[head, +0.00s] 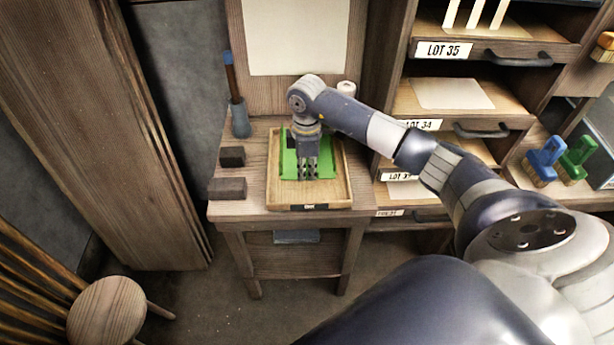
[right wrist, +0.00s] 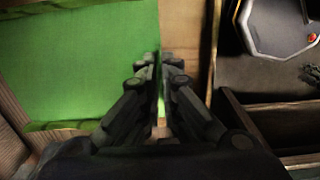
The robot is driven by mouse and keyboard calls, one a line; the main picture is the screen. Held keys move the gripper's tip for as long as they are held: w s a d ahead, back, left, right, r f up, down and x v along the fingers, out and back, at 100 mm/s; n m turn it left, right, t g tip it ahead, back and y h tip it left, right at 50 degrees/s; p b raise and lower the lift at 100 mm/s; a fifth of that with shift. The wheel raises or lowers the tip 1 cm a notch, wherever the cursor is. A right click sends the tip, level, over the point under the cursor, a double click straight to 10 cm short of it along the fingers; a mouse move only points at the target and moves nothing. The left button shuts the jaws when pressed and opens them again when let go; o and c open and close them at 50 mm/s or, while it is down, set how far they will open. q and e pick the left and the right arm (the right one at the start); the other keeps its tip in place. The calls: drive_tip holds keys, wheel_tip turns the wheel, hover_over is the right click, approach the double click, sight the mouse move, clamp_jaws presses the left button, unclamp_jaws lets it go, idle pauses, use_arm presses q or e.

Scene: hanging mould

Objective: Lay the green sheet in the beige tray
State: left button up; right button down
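The green sheet (head: 288,165) is over the floor of the beige tray (head: 343,190), inside its rim in the head view. I cannot tell whether it rests flat. My right gripper (head: 307,176) points down at the sheet and covers part of it. In the right wrist view the green sheet (right wrist: 80,60) fills the left side. Its darker right edge runs between the close-set fingertips of my right gripper (right wrist: 161,62), which look shut on it. Bare tray floor (right wrist: 182,30) shows right of that edge. My left gripper is not in view.
The tray stands on a small wooden table (head: 235,207). Shelves with lot labels (head: 444,50) stand at the right, a stool (head: 107,310) at lower left.

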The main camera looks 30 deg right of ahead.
sight(307, 179)
wheel_tip(307, 179, down, 3)
drive_tip(key=shift+f+p, duration=0.1)
drive_tip(key=shift+p, duration=0.2)
drive_tip(key=shift+f, duration=0.25)
drive_tip(key=c, duration=1.8)
unclamp_jaws()
drive_tip(key=shift+f, duration=0.1)
drive_tip(key=shift+r, duration=0.35)
wheel_tip(307, 179, up, 12)
drive_tip(key=shift+s+f+b, duration=0.1)
drive_tip(key=shift+f+b, duration=0.05)
drive_tip(key=shift+b, duration=0.7)
